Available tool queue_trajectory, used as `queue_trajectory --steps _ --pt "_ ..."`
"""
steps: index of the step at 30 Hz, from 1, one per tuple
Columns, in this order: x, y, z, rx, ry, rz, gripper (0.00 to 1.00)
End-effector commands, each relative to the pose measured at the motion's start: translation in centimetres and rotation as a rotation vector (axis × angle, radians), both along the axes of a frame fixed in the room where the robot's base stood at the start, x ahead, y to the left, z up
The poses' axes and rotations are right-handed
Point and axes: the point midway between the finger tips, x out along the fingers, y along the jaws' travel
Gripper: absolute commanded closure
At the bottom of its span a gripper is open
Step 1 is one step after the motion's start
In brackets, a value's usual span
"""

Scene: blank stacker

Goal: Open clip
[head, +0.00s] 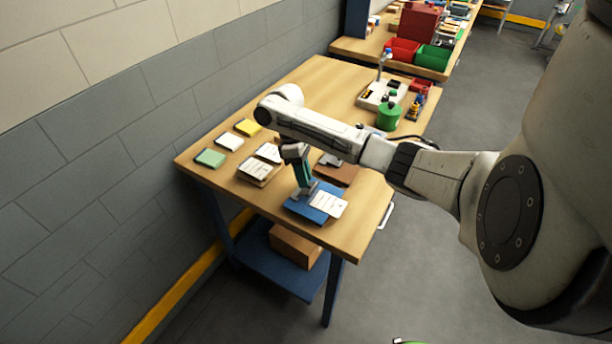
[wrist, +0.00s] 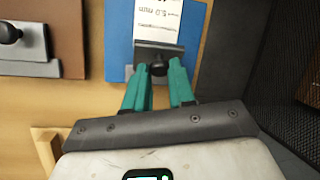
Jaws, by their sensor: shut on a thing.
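A blue clipboard (head: 305,211) lies near the front corner of the wooden table, with a white printed sheet (head: 328,205) on it. In the wrist view the blue board (wrist: 118,40) and the sheet (wrist: 158,20) run up to a dark metal clip (wrist: 180,50) with a black knob. My gripper (head: 304,187) is down at the clip end of this board. In the wrist view its teal fingers (wrist: 160,68) are on either side of the knob, shut on it. The clip's lower edge is partly hidden by the fingers.
A brown clipboard (wrist: 65,40) with its own clip (wrist: 12,35) lies beside the blue one. More sheets and green, white and yellow pads (head: 210,158) lie toward the wall. A green canister (head: 389,117) and a white device stand further back on the table (head: 345,235).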

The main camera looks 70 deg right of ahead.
Motion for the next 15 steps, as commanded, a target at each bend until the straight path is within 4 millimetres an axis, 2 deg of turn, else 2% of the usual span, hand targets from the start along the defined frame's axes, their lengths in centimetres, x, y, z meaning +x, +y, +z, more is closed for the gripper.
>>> queue_trajectory --steps 6,15 --pt "0.8 -0.3 -0.1 0.029 0.148 -0.001 1.0" --pt "1.5 -0.4 -0.5 0.064 0.281 0.0 1.0"
